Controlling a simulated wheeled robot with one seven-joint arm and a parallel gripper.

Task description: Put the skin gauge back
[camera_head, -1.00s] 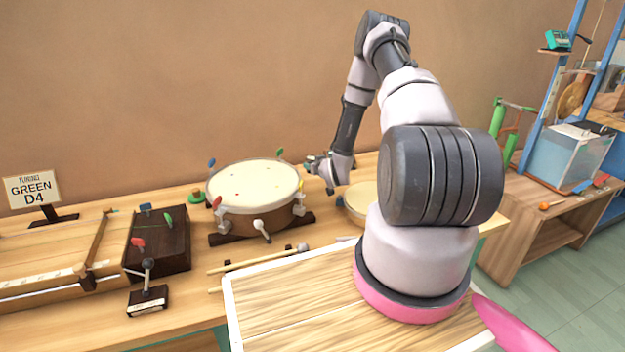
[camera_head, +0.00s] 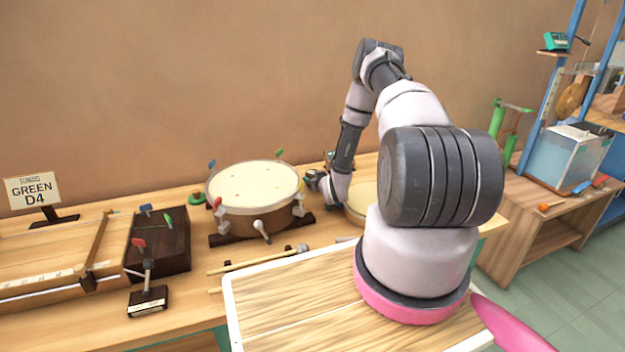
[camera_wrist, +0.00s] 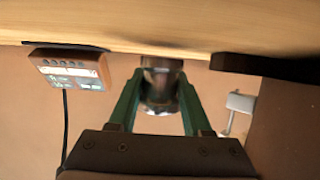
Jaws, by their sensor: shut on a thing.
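My gripper (camera_wrist: 160,95) has green fingers, which are shut on a short dark cylinder with a metallic end (camera_wrist: 160,82) in the wrist view. It looks like the skin gauge, but it is blurred and I cannot read its face. Its far end overlaps the wooden table top (camera_wrist: 150,30); I cannot tell whether it touches. In the head view my gripper (camera_head: 313,180) is low behind the table's middle, just right of the drum (camera_head: 254,190), and the held thing cannot be made out there.
A brown box with a lit display (camera_wrist: 70,70) and a black cable is beside my gripper in the wrist view. The drum's brown side (camera_wrist: 290,120), a pale lug (camera_wrist: 240,102) and a dark foot (camera_wrist: 265,67) are on the other side. A shallow pale drum (camera_head: 360,198) is close by.

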